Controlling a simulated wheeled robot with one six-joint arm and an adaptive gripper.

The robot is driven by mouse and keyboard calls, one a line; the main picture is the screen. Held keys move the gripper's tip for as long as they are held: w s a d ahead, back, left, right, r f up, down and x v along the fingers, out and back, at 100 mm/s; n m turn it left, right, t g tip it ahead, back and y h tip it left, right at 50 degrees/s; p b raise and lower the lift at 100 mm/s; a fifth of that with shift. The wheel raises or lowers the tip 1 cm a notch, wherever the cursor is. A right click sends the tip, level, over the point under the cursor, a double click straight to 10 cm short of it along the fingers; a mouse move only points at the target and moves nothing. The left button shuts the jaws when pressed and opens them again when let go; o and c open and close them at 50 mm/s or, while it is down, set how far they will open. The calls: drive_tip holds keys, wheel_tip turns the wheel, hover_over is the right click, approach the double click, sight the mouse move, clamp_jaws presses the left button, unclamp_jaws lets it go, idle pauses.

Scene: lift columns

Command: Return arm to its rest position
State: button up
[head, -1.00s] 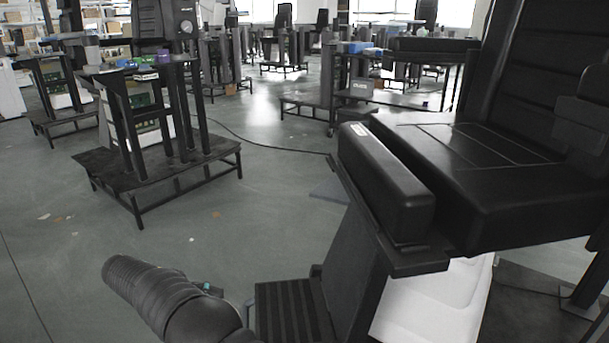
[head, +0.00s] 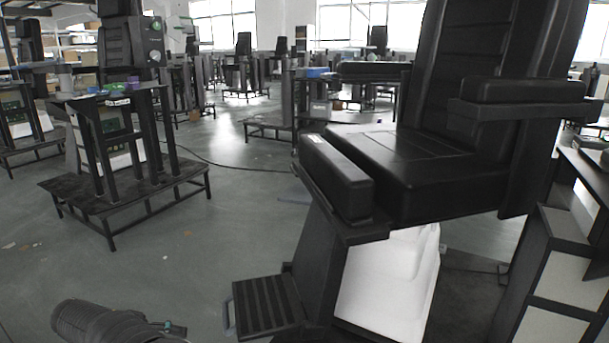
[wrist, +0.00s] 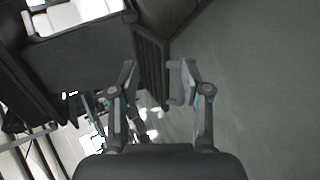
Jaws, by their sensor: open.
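My gripper (wrist: 157,82) shows in the wrist view, with its two fingers spread apart and nothing between them. Beyond the fingers are the grey floor and dark, ribbed furniture parts.
A large black padded chair (head: 400,170) on a pedestal stands close on the right, with a ribbed footstep (head: 265,304) low in front. A dark metal stand (head: 130,190) is at the left. Shelving (head: 560,270) stands at far right. Grey floor (head: 190,250) is clear between stand and chair.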

wheel_tip(320, 180, down, 8)
drive_tip(key=s+n+y, duration=0.2)
drive_tip(key=n+y, duration=0.1)
drive_tip(key=n, duration=0.2)
drive_tip(key=s+d+r+g+y+p, duration=0.1)
drive_tip(key=s+d+r+g+y, duration=0.15)
drive_tip(key=d+r, duration=0.8)
drive_tip(key=s+d+r+g+y, duration=0.15)
drive_tip(key=d+r+y, duration=0.4)
drive_tip(key=d, duration=0.85)
drive_tip(key=s+d+r+m+t, duration=0.2)
drive_tip(key=s+d+r, duration=0.2)
drive_tip(key=d, duration=0.3)
drive_tip(key=s+d+r+m+t+p, duration=0.1)
drive_tip(key=s+d+r+m+t, duration=0.1)
drive_tip(key=s+d+r, duration=0.3)
drive_tip(key=s+d+r+m+t, duration=0.2)
drive_tip(key=s+d+r+m, duration=0.2)
drive_tip(key=d, duration=0.6)
drive_tip(key=shift+s+d+r, duration=0.3)
drive_tip(key=shift+s+r, duration=0.4)
drive_tip(key=shift+s, duration=0.05)
